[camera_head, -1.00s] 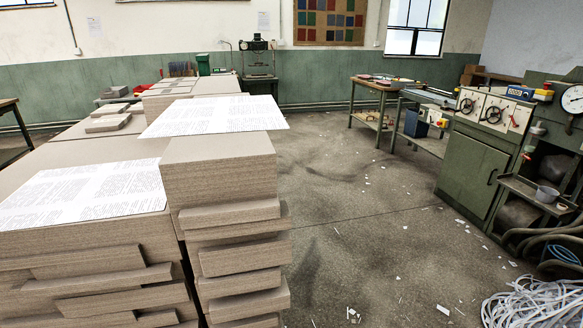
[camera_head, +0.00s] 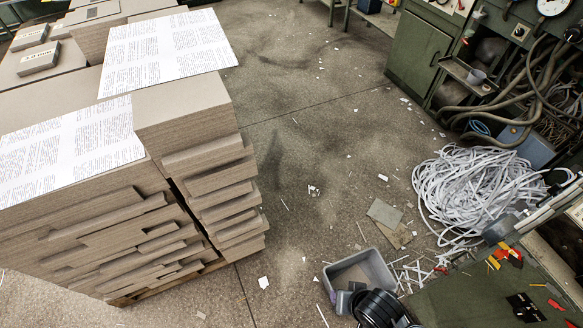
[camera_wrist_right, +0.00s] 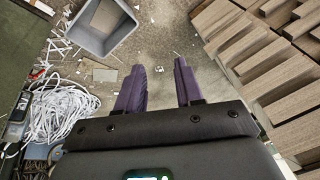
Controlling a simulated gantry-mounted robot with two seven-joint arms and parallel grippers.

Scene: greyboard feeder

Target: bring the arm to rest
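My right gripper (camera_wrist_right: 160,85) shows in the right wrist view with its two purple fingers apart and nothing between them. A dark rounded part at the bottom of the head view, beside the grey bin (camera_head: 360,268), may be my right arm, but I cannot be sure. The bin also shows beyond the fingertips at the top of the right wrist view (camera_wrist_right: 92,47). My left gripper is in neither current view.
Stacks of greyboard (camera_head: 185,118) with printed sheets (camera_head: 165,50) on top stand at left. A heap of white paper strips (camera_head: 475,195) lies at right. A green bench (camera_head: 455,300) with tools is at lower right. The middle floor (camera_head: 310,130) is mostly clear.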

